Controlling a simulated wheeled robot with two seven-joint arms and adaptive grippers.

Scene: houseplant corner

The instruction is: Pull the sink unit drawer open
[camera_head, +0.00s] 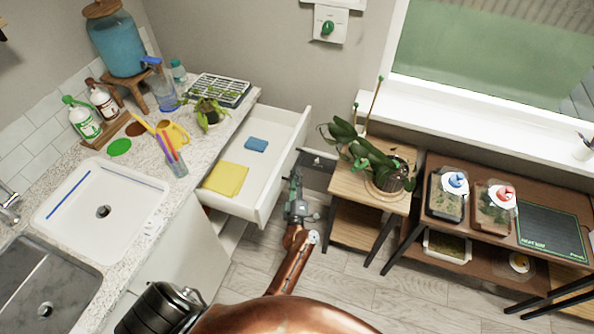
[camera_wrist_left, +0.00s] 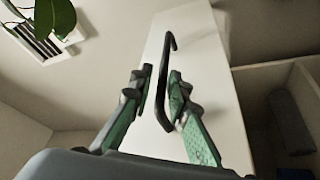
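The white sink unit drawer (camera_head: 262,195) stands pulled well out from under the counter, with a yellow cloth (camera_head: 226,179) and a blue sponge (camera_head: 256,145) inside. My left gripper (camera_head: 296,185) is just outside the drawer front. In the left wrist view, the drawer front (camera_wrist_left: 205,75) fills the middle, with its dark bar handle (camera_wrist_left: 164,75) standing between the fingers of the left gripper (camera_wrist_left: 158,88). The fingers are apart, with a gap by the left finger; the handle is close to the right one, contact unclear. My right gripper is out of view.
A wooden stand (camera_head: 355,188) with a potted orchid (camera_head: 385,170) is close to the right of the drawer. The counter (camera_head: 140,175) holds a sink (camera_head: 100,205), bottles and tools. A low shelf (camera_head: 470,245) with trays stands farther right.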

